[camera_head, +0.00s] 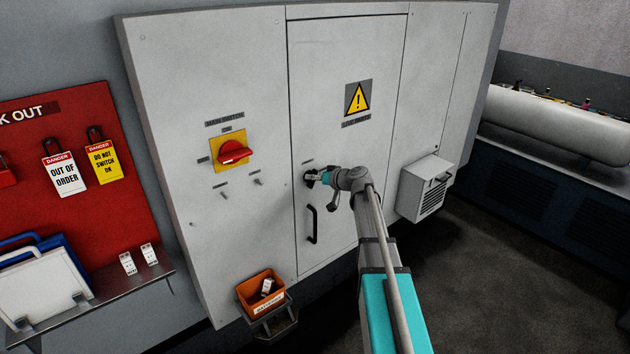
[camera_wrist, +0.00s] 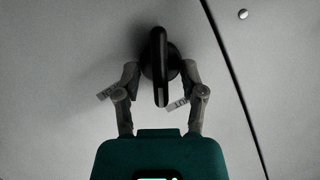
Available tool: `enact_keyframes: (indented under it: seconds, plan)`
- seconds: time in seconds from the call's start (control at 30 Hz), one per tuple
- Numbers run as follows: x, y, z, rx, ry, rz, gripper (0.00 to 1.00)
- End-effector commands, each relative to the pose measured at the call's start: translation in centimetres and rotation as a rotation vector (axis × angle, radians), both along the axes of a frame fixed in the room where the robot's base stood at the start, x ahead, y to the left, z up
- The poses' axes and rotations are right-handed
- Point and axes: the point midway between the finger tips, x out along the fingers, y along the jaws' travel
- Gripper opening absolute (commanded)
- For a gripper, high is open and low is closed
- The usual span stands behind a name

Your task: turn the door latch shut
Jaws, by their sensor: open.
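The door latch (camera_wrist: 160,60) is a black knob with a raised grip bar, seen close up in the wrist view. Its bar stands about upright in that picture. My gripper (camera_wrist: 160,76) is open, with one finger on each side of the bar and gaps showing between the fingers and the bar. In the head view my gripper (camera_head: 312,178) is at the left side of the cabinet door (camera_head: 345,60), in front of the latch, which is mostly hidden there. The door lies flush with the cabinet front.
A black door handle (camera_head: 311,224) sits just below my gripper. A red rotary switch (camera_head: 234,152) on a yellow plate is to the left. A vented box (camera_head: 425,188) sticks out at right. An orange bin (camera_head: 262,291) hangs low at the cabinet's front.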

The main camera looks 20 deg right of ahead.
Motion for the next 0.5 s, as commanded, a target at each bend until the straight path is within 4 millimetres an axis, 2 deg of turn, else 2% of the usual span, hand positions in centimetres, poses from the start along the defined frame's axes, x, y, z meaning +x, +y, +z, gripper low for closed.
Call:
enact_keyframes:
  seconds: [0.27, 0.5]
  plan:
    - [0.05, 0.04, 0.0, 0.0, 0.0, 0.0, 0.53]
    - [0.03, 0.04, -0.01, 0.0, 0.0, 0.0, 0.1]
